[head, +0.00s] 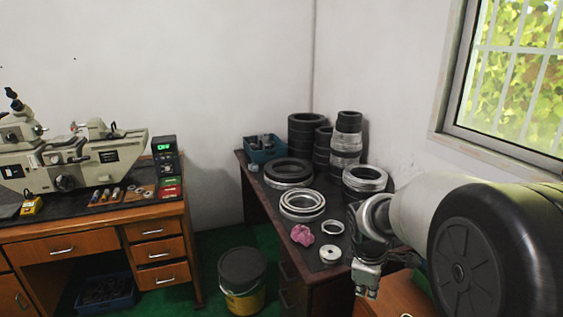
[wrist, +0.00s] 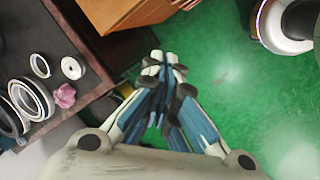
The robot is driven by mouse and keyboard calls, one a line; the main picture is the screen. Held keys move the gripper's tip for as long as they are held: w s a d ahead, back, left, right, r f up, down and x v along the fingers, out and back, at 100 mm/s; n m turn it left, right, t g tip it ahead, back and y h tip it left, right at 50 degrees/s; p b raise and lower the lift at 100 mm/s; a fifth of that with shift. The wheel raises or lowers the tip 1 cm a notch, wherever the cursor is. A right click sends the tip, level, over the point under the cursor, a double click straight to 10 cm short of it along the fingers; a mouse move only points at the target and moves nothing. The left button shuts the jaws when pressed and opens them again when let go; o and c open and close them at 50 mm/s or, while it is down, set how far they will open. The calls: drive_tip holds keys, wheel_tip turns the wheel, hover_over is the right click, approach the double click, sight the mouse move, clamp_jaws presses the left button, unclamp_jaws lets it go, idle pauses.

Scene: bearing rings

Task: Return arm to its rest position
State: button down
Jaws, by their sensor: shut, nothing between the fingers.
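My gripper (head: 367,292) points down at the front right edge of the corner table (head: 262,205) in the head view. In the wrist view my gripper (wrist: 162,62) has its fingertips together with nothing between them, above the green floor and beside the table edge. My arm comes in from the right in the head view and hides part of the table's right side.
On the corner table are stacked black rings (head: 306,138), silver bearing rings (head: 302,205), a pink cloth (head: 302,235) and a blue bin (head: 263,151). A lidded bucket (head: 242,280) stands on the floor. A desk with a machine (head: 75,160) is at left.

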drive_tip(key=s+a+r+m+t, duration=0.1)
drive_tip(key=s+a+r+m, duration=0.2)
drive_tip(key=s+r+m, duration=0.6)
drive_tip(key=s+a+m+t+y, duration=0.1)
drive_tip(key=s+a+m+y, duration=0.1)
drive_tip(key=s, duration=1.5)
drive_tip(key=shift+s+a+r+m, duration=0.25)
drive_tip(key=shift+a+r+m, duration=0.2)
drive_tip(key=shift+a+m, duration=0.05)
